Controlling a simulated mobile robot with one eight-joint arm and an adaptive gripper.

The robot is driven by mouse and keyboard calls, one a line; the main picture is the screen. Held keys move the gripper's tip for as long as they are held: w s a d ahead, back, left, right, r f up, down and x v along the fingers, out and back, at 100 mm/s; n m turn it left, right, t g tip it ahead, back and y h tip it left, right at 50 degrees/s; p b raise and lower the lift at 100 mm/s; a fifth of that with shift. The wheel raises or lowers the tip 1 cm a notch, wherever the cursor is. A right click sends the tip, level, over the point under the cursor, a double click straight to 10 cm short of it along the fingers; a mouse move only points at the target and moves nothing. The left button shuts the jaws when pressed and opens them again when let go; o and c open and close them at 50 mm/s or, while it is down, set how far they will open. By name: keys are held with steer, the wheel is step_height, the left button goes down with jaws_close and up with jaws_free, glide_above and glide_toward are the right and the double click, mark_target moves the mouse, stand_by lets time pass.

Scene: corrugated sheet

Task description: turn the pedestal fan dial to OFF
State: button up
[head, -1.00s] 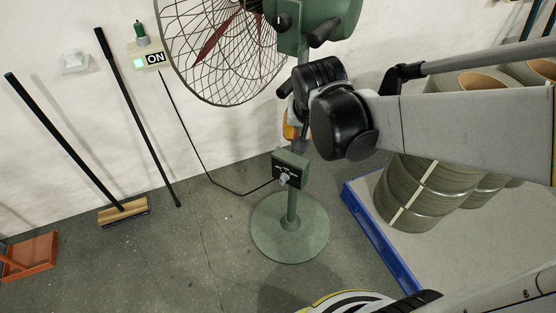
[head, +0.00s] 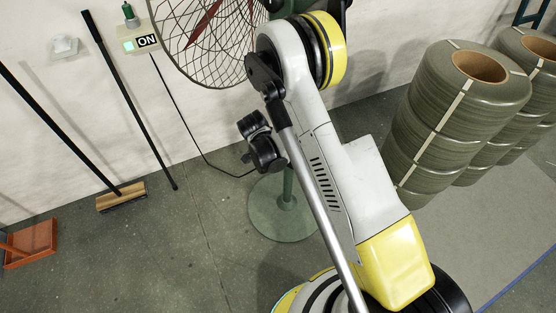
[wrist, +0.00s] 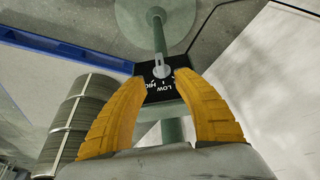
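The pedestal fan (head: 212,35) stands by the wall in the head view, its round green base (head: 280,215) on the floor. My arm and wrist hide its control box there. In the wrist view the dark control box (wrist: 168,90) shows upside down on the green post, with LOW and HIGH lettering. The grey dial (wrist: 161,68) is on its face. My gripper (wrist: 161,77) is open, its yellow fingers on either side of the dial. Gaps show beside the dial; contact cannot be told. In the head view the fingers are hidden behind the black wrist.
A wall box (head: 140,42) reads ON beside a lit green panel. A black cable runs from it toward the fan. A broom (head: 122,197) and an orange dustpan (head: 30,243) are at the left. Large coils (head: 460,105) stand on the right.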

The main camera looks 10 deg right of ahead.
steer(key=b+x, duration=0.3)
steer(key=x, duration=0.6)
steer(key=shift+w+d+f, duration=0.1)
steer(key=shift+w+f, duration=0.05)
steer(key=shift+f, duration=0.15)
jaws_close()
